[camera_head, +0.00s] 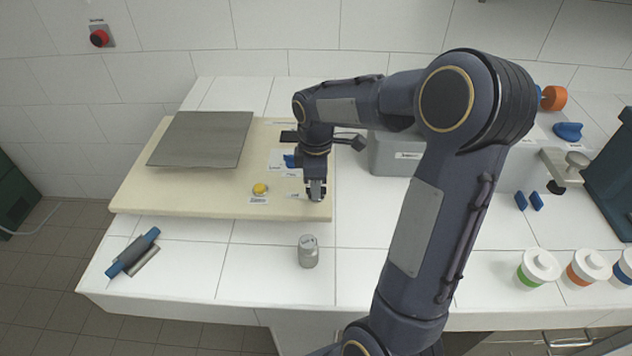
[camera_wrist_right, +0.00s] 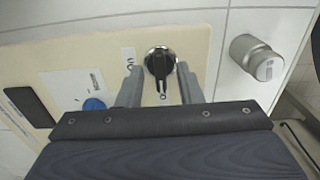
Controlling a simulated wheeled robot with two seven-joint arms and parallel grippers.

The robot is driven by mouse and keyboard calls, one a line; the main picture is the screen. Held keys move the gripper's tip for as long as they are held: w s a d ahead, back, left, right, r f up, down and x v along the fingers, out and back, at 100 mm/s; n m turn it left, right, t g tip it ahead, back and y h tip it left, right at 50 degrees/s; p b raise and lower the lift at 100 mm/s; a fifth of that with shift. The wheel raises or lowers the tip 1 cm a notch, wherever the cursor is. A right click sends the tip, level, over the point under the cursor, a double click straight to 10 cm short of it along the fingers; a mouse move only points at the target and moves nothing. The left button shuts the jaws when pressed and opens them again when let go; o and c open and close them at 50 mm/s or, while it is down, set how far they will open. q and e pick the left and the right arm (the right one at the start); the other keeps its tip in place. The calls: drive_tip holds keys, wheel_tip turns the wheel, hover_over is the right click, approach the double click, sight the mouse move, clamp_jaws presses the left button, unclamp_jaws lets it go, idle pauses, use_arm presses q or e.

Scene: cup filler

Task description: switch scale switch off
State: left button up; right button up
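The scale is a cream board (camera_head: 145,190) with a grey metal plate (camera_head: 200,138) on it. In the right wrist view a black rotary switch (camera_wrist_right: 160,62) sits on the board (camera_wrist_right: 200,35), with an "on" mark at its left and a "0" mark below it. My right gripper (camera_head: 316,192) points down over the board's front right corner and hides the switch in the head view. Its two fingers (camera_wrist_right: 161,85) are apart, one on each side of the switch; I cannot tell whether they touch it. My left gripper is not in view.
A yellow button (camera_head: 260,189) and a blue knob (camera_head: 290,160) are on the board. A metal weight (camera_head: 308,252) stands in front of it. A grey box (camera_head: 395,155) is to the right, lidded jars (camera_head: 538,268) are at the front right, and a blue-handled tool (camera_head: 133,252) lies at the left.

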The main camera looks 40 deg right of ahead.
wheel_tip(320, 180, up, 8)
drive_tip(key=shift+f, duration=0.1)
idle(0.4)
idle(0.5)
